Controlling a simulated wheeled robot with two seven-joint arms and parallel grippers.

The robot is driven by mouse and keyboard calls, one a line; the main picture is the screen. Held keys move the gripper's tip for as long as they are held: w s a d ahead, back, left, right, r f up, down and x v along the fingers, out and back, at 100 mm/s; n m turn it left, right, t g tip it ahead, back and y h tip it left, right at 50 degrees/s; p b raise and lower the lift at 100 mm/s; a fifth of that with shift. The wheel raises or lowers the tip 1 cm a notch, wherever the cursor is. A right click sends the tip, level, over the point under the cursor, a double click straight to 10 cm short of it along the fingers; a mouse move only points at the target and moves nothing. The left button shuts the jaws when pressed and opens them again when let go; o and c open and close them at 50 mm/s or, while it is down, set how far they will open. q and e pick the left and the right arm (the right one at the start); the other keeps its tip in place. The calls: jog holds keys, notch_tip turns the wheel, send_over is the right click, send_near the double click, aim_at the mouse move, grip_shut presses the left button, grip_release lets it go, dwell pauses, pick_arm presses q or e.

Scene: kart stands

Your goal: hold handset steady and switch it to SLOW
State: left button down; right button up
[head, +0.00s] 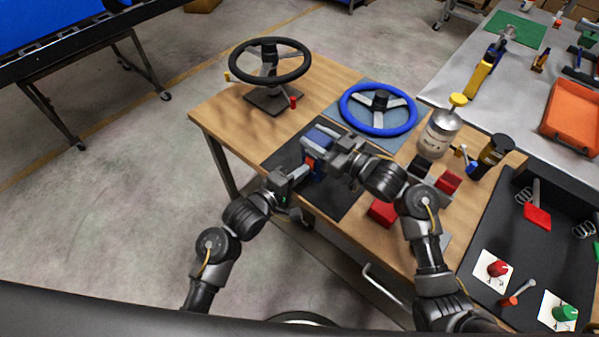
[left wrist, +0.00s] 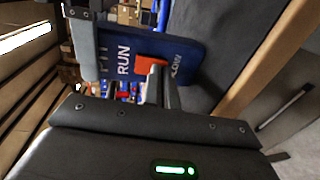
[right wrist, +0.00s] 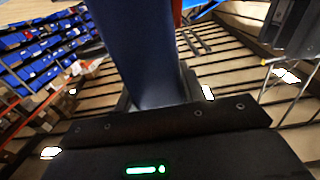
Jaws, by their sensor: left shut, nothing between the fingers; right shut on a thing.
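The blue handset (head: 318,136) is held upright over the dark mat on the wooden table. My right gripper (head: 333,157) is shut on it, and its blue body (right wrist: 140,50) fills the middle of the right wrist view. In the left wrist view the handset face (left wrist: 190,45) reads RUN and, partly covered, SLOW; another label beside RUN is partly hidden. An orange switch (left wrist: 150,63) sits between RUN and SLOW. My left gripper (head: 302,173) is shut and empty, its fingertips (left wrist: 155,75) right at the switch. I cannot tell if they touch it.
A black steering wheel (head: 270,62) on a stand and a blue steering wheel (head: 377,108) are behind. A silver canister (head: 438,130) and red blocks (head: 382,212) are to the right. A black tray (head: 530,250) holds more parts. Floor at left is clear.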

pick_arm(q)
jog(key=shift+w+d+f, duration=0.2)
jog(key=shift+w+f, duration=0.05)
jog(key=shift+w, duration=0.05)
jog(key=shift+s, duration=0.1)
jog(key=s+a+f, duration=0.2)
jog(key=s+a, duration=0.6)
jog(key=s, duration=0.3)
pick_arm(e)
jog(key=o, duration=1.2)
